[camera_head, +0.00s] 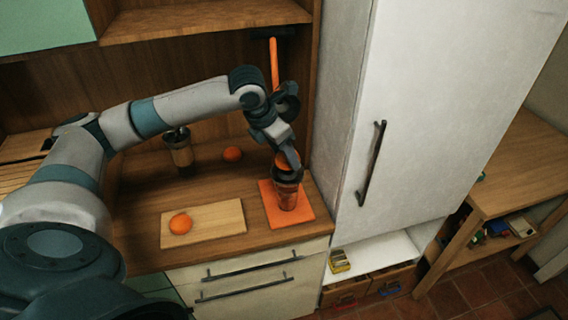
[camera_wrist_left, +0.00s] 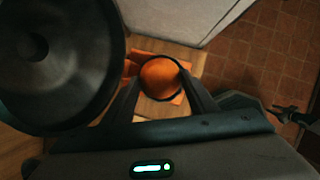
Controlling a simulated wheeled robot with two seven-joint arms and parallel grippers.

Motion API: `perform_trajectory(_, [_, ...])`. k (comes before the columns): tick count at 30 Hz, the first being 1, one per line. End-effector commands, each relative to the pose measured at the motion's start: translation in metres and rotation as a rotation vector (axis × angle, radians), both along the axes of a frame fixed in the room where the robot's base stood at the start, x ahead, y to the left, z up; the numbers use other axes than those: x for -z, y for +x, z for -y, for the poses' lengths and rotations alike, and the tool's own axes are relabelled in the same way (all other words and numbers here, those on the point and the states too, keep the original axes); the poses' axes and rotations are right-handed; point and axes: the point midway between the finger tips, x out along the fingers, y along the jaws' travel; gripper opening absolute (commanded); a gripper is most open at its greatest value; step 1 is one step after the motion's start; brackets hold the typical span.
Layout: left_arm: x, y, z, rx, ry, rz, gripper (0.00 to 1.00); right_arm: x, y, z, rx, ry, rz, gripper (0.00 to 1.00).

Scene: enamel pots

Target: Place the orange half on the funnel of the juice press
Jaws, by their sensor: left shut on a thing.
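My left gripper (camera_head: 286,172) reaches over the orange base (camera_head: 301,214) of the juice press at the right end of the counter. It is shut on an orange half (camera_wrist_left: 159,77), which sits between its two fingers in the left wrist view. In the head view the half (camera_head: 283,160) is partly covered by the gripper. A clear glass (camera_head: 287,197) stands on the base just below. The press's orange lever (camera_head: 274,62) rises behind my wrist. The funnel is hidden, so I cannot tell whether the half touches it. My right gripper is not in view.
A wooden cutting board (camera_head: 222,226) with an orange piece (camera_head: 180,223) lies left of the press. Another orange (camera_head: 232,153) and a dark-topped jar (camera_head: 180,152) stand behind. A tall white cabinet (camera_head: 420,110) borders the press on the right. A large dark round part (camera_wrist_left: 55,60) is close to the wrist camera.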

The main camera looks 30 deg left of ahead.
Motion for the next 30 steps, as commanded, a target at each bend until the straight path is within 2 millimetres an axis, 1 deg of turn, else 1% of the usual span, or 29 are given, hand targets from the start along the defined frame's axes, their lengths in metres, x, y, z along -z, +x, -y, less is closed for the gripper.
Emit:
perform_trajectory(5, [0.008, -0.001, 0.0, 0.0, 0.001, -0.004, 0.29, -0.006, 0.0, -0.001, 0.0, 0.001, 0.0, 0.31])
perform_trajectory(9, [0.024, -0.001, 0.0, 0.0, 0.0, -0.004, 0.29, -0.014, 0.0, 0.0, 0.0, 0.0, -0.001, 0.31])
perform_trajectory(13, [0.037, -0.001, 0.001, 0.001, 0.0, -0.001, 0.29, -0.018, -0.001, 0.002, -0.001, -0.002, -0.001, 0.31])
perform_trajectory(16, [0.04, -0.001, 0.001, 0.001, 0.0, 0.0, 0.29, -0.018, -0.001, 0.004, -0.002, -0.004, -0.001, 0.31])
perform_trajectory(26, [0.042, -0.001, 0.0, 0.001, 0.001, -0.001, 0.29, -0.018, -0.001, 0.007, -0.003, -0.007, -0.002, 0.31])
perform_trajectory(27, [0.043, -0.001, 0.0, 0.001, 0.001, -0.001, 0.55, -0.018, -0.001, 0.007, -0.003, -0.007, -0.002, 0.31])
perform_trajectory(29, [0.043, -0.001, 0.0, 0.001, 0.001, -0.001, 0.69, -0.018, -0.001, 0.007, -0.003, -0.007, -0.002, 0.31])
perform_trajectory(30, [0.043, -0.001, 0.0, 0.001, 0.001, -0.001, 0.71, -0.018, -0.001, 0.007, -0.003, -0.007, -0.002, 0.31])
